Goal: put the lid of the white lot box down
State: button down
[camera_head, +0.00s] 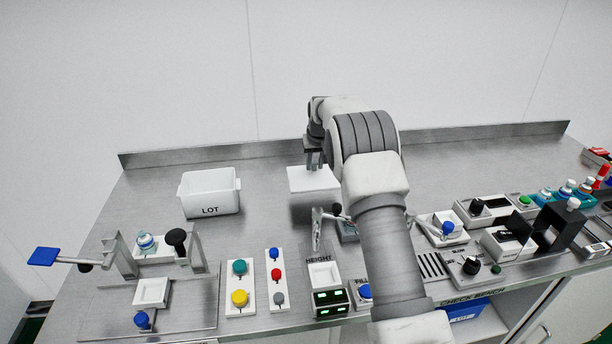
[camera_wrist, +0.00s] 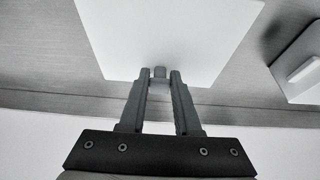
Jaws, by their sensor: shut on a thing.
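The white lid (camera_head: 314,180) is a flat square plate at the back middle of the metal table. In the wrist view the lid (camera_wrist: 165,35) fills the upper middle. My gripper (camera_head: 314,164) points down at it and is shut on its small grey knob (camera_wrist: 160,72), between the fingertips. A darker patch below the lid in the head view looks like its shadow, so it seems to be a little above the table. The white lot box (camera_head: 210,193), marked LOT, stands upright to the left, apart from the lid, its top uncovered.
The metal table (camera_head: 265,180) is bare between box and lid. A raised edge (camera_head: 220,153) runs along the back. Button panels (camera_head: 240,285), a lever fixture (camera_head: 150,290) and the HEIGHT station (camera_head: 325,285) line the front. Bottles (camera_head: 566,188) and devices crowd the right.

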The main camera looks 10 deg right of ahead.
aim_at(305, 167)
jog(key=w+a+f, duration=0.2)
jog(key=w, duration=0.1)
jog(key=shift+a+f, duration=0.1)
jog(key=shift+a, duration=0.05)
jog(key=shift+f, duration=2)
jog(key=shift+f, duration=0.15)
jog(key=c, duration=0.6)
grip_release()
